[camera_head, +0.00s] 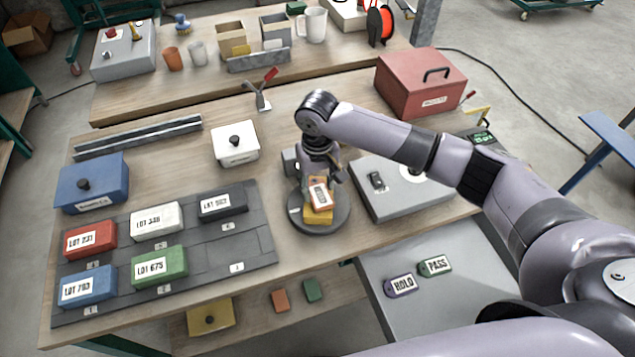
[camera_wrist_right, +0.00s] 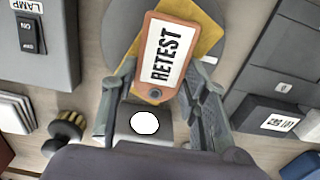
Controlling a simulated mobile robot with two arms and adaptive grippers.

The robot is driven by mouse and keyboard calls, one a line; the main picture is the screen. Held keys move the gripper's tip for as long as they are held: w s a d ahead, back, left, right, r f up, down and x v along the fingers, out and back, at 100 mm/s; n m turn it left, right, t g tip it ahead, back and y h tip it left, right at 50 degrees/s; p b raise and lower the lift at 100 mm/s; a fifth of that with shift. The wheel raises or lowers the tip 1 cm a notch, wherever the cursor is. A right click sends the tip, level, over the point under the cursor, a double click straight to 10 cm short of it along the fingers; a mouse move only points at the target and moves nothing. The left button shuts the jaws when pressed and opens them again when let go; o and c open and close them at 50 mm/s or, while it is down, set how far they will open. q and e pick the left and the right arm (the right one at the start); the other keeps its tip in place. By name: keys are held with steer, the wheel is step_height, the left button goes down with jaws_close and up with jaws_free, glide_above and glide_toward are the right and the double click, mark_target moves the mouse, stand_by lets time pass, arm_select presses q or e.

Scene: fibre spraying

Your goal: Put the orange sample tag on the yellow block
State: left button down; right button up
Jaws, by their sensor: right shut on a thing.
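The orange sample tag (camera_head: 319,198) has a white label, which reads RETEST in the right wrist view (camera_wrist_right: 166,58). My right gripper (camera_head: 322,178) is shut on the near end of the tag in the wrist view. The yellow block (camera_head: 318,216) lies on a round grey plate (camera_head: 335,222) and also shows in the wrist view (camera_wrist_right: 205,40). The tag is over the block and covers much of it. I cannot tell whether they touch. My left gripper is not in view.
A grey lamp box (camera_head: 395,190) stands right of the plate. A dark tray (camera_head: 255,240) with several lot blocks lies left. A white lidded box (camera_head: 235,145) stands behind left, a red toolbox (camera_head: 420,85) behind right. HOLD (camera_head: 401,285) and PASS (camera_head: 435,266) tags lie on a lower grey surface.

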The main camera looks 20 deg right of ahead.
mark_target(317, 188)
steer(key=shift+f, duration=0.1)
steer(key=o, duration=0.9)
steer(key=shift+o, duration=0.2)
step_height(317, 188, up, 12)
steer(key=b, duration=0.3)
steer(key=shift+r, duration=0.2)
steer(key=shift+f, duration=0.1)
